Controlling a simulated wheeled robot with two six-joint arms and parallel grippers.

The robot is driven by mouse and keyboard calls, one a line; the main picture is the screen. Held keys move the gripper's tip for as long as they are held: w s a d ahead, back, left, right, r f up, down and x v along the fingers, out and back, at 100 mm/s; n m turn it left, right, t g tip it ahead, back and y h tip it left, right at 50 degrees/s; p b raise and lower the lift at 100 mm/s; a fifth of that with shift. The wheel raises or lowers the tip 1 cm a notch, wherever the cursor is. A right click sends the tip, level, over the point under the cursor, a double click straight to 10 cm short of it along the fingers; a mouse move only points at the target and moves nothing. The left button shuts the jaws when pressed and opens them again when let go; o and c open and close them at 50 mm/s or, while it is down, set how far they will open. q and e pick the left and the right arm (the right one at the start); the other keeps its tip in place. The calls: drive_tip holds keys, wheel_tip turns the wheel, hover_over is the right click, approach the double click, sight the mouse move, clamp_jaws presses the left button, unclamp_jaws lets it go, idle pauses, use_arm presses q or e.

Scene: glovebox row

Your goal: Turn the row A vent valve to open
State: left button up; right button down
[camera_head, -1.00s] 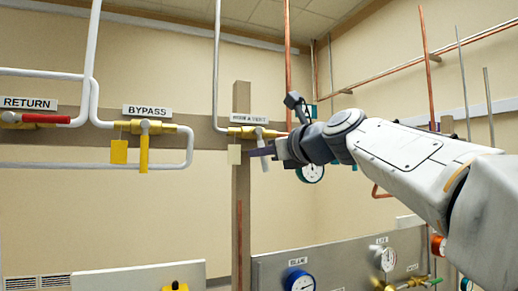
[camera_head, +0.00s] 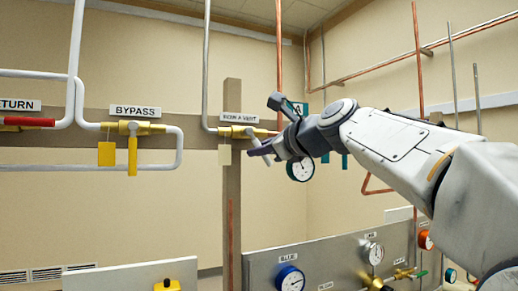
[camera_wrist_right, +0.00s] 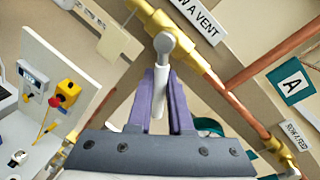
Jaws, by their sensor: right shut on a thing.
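The vent valve (camera_head: 236,132) is a brass body on the pipe under a label (camera_head: 239,118) whose last word is VENT; the label also shows in the wrist view as "…W A VENT" (camera_wrist_right: 199,20). Its grey-white lever (camera_wrist_right: 158,98) hangs from the stem (camera_wrist_right: 164,43) and leans down to the right in the head view. My right gripper (camera_wrist_right: 161,100) has its purple fingers on both sides of the lever and is shut on it. In the head view my right gripper (camera_head: 259,149) partly hides the lever. My left gripper is not in view.
A pale tag (camera_head: 225,155) hangs left of the lever. The BYPASS valve (camera_head: 135,128) with a yellow handle and tag is farther left. A round gauge (camera_head: 300,167) and a copper pipe (camera_head: 279,60) are close to my right wrist. A panel with gauges (camera_head: 330,262) is below.

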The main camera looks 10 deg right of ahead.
drive_tip(key=shift+r, duration=0.1)
drive_tip(key=c, duration=0.8)
unclamp_jaws()
drive_tip(key=shift+c, duration=0.2)
drive_tip(key=b+v, duration=0.4)
drive_tip(key=v, duration=0.6)
drive_tip(key=shift+s, duration=0.3)
drive_tip(key=shift+d, duration=0.1)
